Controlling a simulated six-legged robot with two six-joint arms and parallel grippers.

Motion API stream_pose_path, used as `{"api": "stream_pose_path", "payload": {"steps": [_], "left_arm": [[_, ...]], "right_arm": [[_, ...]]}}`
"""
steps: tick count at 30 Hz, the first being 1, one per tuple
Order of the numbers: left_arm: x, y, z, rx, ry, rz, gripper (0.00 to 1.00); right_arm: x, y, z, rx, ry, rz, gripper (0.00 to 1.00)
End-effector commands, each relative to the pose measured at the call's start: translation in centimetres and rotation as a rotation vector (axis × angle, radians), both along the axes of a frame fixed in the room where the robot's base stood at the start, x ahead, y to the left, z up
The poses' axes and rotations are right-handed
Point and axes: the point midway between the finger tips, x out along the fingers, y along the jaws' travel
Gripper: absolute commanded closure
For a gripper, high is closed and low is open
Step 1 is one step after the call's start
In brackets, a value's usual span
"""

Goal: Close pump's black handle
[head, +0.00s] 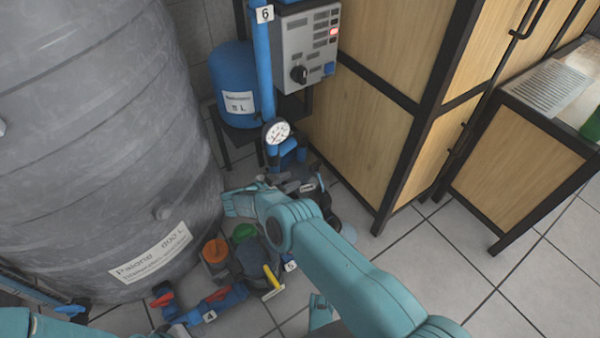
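My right arm reaches in from the lower right. Its gripper (240,196) is low between the grey tank and the pump fittings, beside dark pump parts (305,186) under the gauge. I cannot tell whether its fingers are apart or whether they touch anything. No black handle shows clearly; the dark parts there are small and partly covered by my arm. A dark grey rounded body (252,262) with a yellow handle (272,276) stands on the floor near label 5. Of my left arm, only a teal link shows at the bottom left; its gripper is not visible.
The large grey tank (95,130) fills the left. A blue vessel (236,75), pressure gauge (277,131) and grey control box (307,45) stand behind. Red-handled blue piping (218,296) lies low in front. Wooden cabinets (375,110) stand right; tiled floor (465,245) is clear there.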

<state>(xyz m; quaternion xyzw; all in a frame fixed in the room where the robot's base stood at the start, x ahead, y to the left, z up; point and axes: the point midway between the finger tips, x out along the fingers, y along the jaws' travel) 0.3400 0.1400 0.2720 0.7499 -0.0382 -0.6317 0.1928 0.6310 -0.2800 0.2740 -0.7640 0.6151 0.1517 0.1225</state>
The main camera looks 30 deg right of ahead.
Motion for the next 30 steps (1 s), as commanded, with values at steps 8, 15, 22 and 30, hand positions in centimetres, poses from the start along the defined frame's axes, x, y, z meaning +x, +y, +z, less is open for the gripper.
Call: {"api": "stream_pose_path", "payload": {"steps": [8,15,22,30], "left_arm": [[0.1,0.0,-0.1,0.001,-0.003,0.000,0.61],[0.1,0.0,0.4,0.001,-0.003,0.000,0.17],[0.1,0.0,4.0,0.001,-0.003,0.000,0.17],[0.0,0.1,5.6,0.001,-0.002,0.000,0.17]], "right_arm": [[-0.2,0.8,0.0,0.000,-0.001,-0.001,0.61],[-0.2,0.8,0.6,0.000,-0.001,-0.001,0.61],[-0.2,0.8,4.1,0.000,-0.001,-0.001,0.61],[-0.2,0.7,5.8,-0.001,-0.001,-0.001,0.61]]}}
